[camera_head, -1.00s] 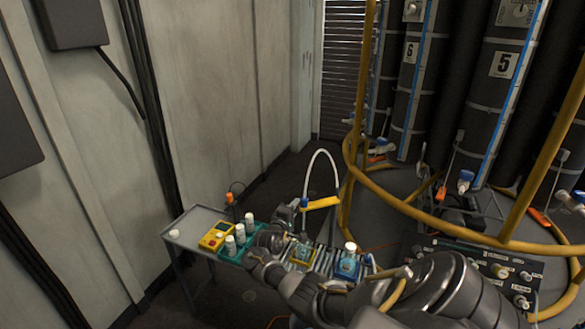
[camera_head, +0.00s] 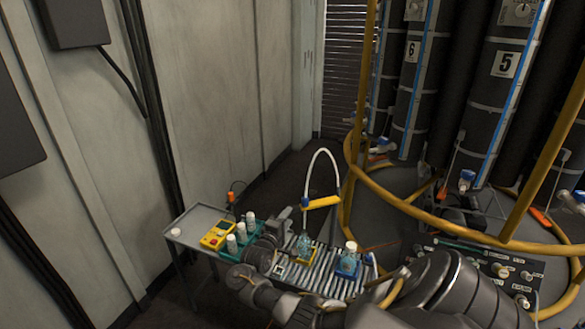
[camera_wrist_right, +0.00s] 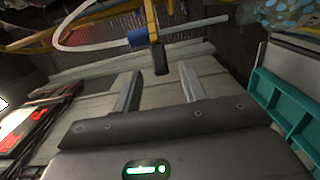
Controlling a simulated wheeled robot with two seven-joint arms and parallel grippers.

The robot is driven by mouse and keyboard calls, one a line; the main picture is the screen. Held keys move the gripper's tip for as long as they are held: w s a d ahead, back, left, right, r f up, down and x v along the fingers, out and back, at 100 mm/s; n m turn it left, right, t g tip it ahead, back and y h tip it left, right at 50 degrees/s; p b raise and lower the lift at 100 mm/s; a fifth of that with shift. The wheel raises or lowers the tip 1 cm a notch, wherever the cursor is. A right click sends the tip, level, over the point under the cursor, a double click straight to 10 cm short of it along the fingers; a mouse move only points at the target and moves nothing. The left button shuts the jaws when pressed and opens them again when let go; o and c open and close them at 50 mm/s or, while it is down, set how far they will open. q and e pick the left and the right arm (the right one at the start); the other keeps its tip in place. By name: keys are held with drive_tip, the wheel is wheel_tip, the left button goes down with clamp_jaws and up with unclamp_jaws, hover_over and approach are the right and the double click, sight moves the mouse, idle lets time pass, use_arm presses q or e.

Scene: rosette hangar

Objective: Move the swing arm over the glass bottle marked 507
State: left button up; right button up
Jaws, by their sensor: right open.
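The swing arm (camera_head: 321,202) is a yellow bar with a looping white hose, whose end hangs near the uncapped glass bottle (camera_head: 304,244) in a yellow holder. A second bottle (camera_head: 348,259), with a white cap, stands in a blue holder to the right. I cannot read 507 on either. My right gripper (camera_head: 287,214) is open and empty, just left of the hose end. In the right wrist view, the yellow bar with a black tip (camera_wrist_right: 160,60) lies beyond and just above my open fingers (camera_wrist_right: 158,76), apparently not between them. My left gripper is out of view.
The bottles stand on a ribbed roller bench (camera_head: 325,279). To its left, a grey table (camera_head: 196,224) holds a yellow meter (camera_head: 217,236) and a green rack (camera_head: 258,227) of white-capped bottles. A yellow ring rail (camera_head: 430,217) and black cylinders stand at right.

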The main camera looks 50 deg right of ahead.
drive_tip(key=shift+v, duration=1.55)
